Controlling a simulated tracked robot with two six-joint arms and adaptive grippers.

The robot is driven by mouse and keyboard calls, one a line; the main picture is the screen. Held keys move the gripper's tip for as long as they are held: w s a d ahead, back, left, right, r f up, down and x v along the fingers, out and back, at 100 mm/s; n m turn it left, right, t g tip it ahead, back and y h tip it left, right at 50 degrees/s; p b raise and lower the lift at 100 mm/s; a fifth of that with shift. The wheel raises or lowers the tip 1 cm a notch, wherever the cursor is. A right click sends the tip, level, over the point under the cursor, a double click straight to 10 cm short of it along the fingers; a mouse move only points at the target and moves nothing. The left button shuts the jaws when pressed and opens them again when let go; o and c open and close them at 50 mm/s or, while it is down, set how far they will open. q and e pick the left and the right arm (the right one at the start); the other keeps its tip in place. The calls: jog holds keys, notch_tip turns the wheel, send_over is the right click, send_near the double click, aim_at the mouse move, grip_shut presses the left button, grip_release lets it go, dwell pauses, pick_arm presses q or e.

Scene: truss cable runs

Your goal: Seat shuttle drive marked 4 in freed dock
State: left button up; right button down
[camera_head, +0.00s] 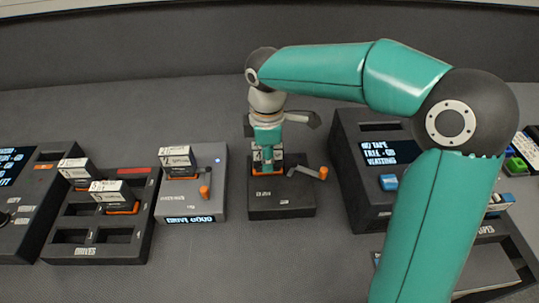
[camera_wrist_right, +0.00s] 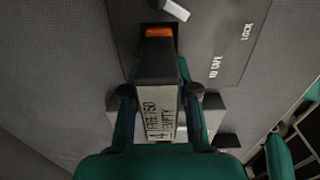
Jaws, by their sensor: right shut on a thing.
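My right gripper (camera_head: 266,147) reaches down over the dark dock (camera_head: 282,208) at the centre of the head view. It is shut on the shuttle drive marked 4 (camera_head: 265,161), mostly hidden by the fingers. The drive's orange end (camera_wrist_right: 158,32) is at the dock. I cannot tell whether it is fully down. An orange-tipped lever (camera_head: 311,172) sticks out to the right on the dock. My left gripper is not in view.
A grey dock (camera_head: 192,198) left of centre holds a drive (camera_head: 176,158). The drives rack (camera_head: 120,247) holds two drives (camera_head: 112,193) and has empty slots. A dark unit with a lit screen (camera_head: 392,152) stands close on the right, with a tape rack (camera_head: 490,232) beyond.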

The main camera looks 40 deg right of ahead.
dwell(0.3)
jog(key=c, duration=0.8)
grip_release()
jog(key=o, duration=0.3)
jog(key=shift+w, duration=0.1)
